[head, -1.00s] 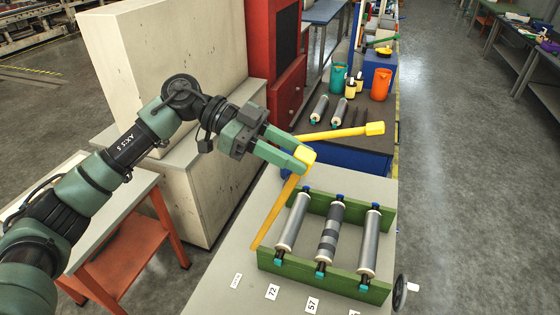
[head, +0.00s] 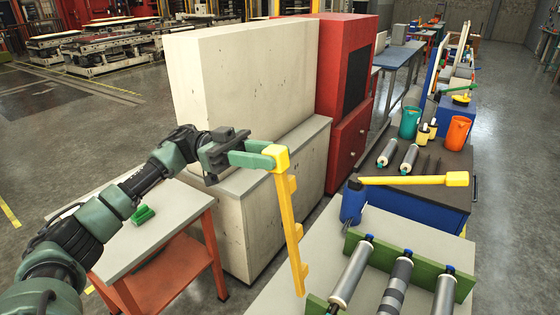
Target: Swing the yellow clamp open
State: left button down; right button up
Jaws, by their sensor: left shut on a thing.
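The yellow clamp (head: 288,215) is a long bar with a block-shaped end and small nubs along one side. Its lower end comes down by the left side of the green rack (head: 428,262), and the bar stands steeply up to the left of the rack. My left gripper (head: 267,155) is shut on the block-shaped top end, which partly hides the fingertips. Striped and plain grey rollers (head: 395,288) lie in the rack, clear of the bar. A second yellow bar (head: 410,180) reaches right from a blue base (head: 353,203). My right gripper is not in view.
A cream cabinet (head: 240,90) and a red cabinet (head: 345,60) stand behind the clamp. An orange-framed side table (head: 130,235) with a small green piece (head: 143,214) is at left. A dark bench (head: 440,160) with rollers and cups stands behind the rack.

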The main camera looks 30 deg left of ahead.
pick_arm(q)
jog(key=shift+f, duration=0.1)
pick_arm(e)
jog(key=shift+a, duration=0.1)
pick_arm(q)
jog(key=c, duration=1.2)
grip_release()
jog(key=shift+a, duration=0.1)
jog(key=shift+o, duration=0.8)
jog(key=shift+a, duration=0.35)
jog(key=a+f+b, duration=0.1)
jog(key=a+b, duration=0.2)
jog(key=a, duration=0.4)
jog(key=shift+w+a+f+b, duration=0.3)
jog(key=shift+a+f, duration=0.05)
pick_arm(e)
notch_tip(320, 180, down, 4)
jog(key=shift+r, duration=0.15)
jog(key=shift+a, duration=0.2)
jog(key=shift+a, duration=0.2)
